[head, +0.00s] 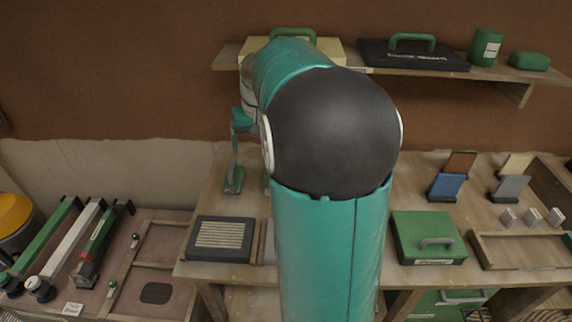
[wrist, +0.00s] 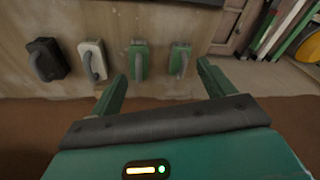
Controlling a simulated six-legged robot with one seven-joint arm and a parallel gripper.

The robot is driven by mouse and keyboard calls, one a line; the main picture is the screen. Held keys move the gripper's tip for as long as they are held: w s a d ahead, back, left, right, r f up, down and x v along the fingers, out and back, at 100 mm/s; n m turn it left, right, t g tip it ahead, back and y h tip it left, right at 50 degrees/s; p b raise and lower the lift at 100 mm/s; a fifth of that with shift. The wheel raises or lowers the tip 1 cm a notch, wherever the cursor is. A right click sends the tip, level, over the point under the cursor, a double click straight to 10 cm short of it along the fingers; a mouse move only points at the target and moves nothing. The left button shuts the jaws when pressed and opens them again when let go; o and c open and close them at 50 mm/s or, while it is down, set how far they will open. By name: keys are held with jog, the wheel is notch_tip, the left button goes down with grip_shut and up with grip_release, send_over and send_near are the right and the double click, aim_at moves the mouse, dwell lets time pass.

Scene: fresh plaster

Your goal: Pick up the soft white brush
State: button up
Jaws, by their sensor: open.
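A white block with a pale curved handle (wrist: 92,60) shows in the wrist view, second from the left in a row on the wooden bench; it looks like the soft white brush. My arm hides it in the head view. My gripper (wrist: 162,72) is open and empty. Its two green fingers are spread, pointing toward two green handled tools (wrist: 138,60) (wrist: 180,58) in the row. The white block lies left of the left finger, apart from it. In the head view part of my gripper shows left of my arm.
A black handled tool (wrist: 47,60) lies left of the white block. A shelf (head: 228,60) above the bench holds a black case (head: 413,56) and green containers. A grey ribbed block (head: 222,238) and a green box (head: 427,236) stand near the bench front. A brown wall is behind.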

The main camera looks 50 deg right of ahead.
jog(key=s+d+f+m, duration=0.1)
jog(key=d+f, duration=0.3)
jog(key=d, duration=0.3)
jog(key=s+d+f+m+y, duration=0.1)
jog(key=s+d+f, duration=0.1)
jog(key=d+f, duration=0.3)
jog(key=s+d+f+m, duration=0.1)
jog(key=d+f, duration=0.3)
jog(key=d, duration=0.6)
jog(key=shift+s+d+f+m+g+y, duration=0.2)
jog(key=shift+d+m+g+y, duration=0.1)
jog(key=shift+d+m, duration=0.1)
jog(key=shift+d+f, duration=0.15)
jog(key=shift+f, duration=0.25)
jog(key=f, duration=0.4)
jog(key=w+f, duration=0.1)
jog(key=f, duration=0.1)
jog(key=shift+a+f, duration=0.4)
jog(key=c, duration=1.1)
